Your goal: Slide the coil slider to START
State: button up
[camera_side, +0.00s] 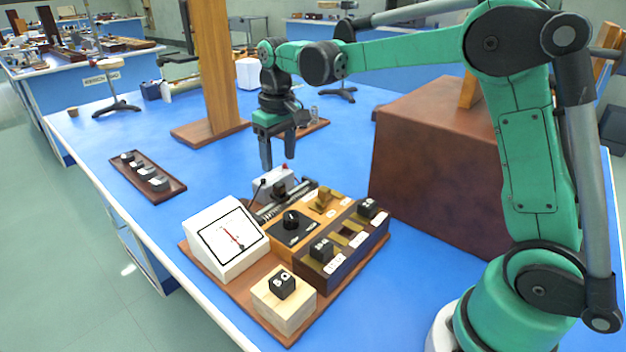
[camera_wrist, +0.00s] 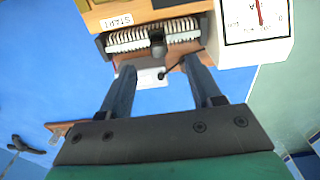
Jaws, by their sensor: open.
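The coil (camera_wrist: 130,39) is a white ribbed winding between dark end pieces, seen across the top of the wrist view. The black coil slider (camera_wrist: 157,44) stands near its middle, a little right of centre in that view. An inverted START label (camera_wrist: 116,20) is on the wood beside the coil's left part. In the side view the coil (camera_side: 292,202) lies at the back of the instrument board, partly hidden. My gripper (camera_side: 278,163) is open and empty, pointing down above and behind the coil. In the wrist view my gripper (camera_wrist: 160,68) has its fingers apart either side of the slider, not visibly touching it.
A white meter (camera_side: 228,240), dial block (camera_side: 292,228), dark slotted block (camera_side: 342,245) and pale wood block (camera_side: 284,298) crowd the board. A wooden post (camera_side: 214,70) stands behind and a big brown box (camera_side: 432,150) at right.

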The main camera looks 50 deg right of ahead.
aim_at(279, 184)
jog(key=shift+w+d+f+g, duration=0.2)
jog(key=shift+w+f+g, duration=0.1)
jog(key=shift+w+f, duration=0.2)
jog(key=shift+f, duration=2.8)
grip_shut()
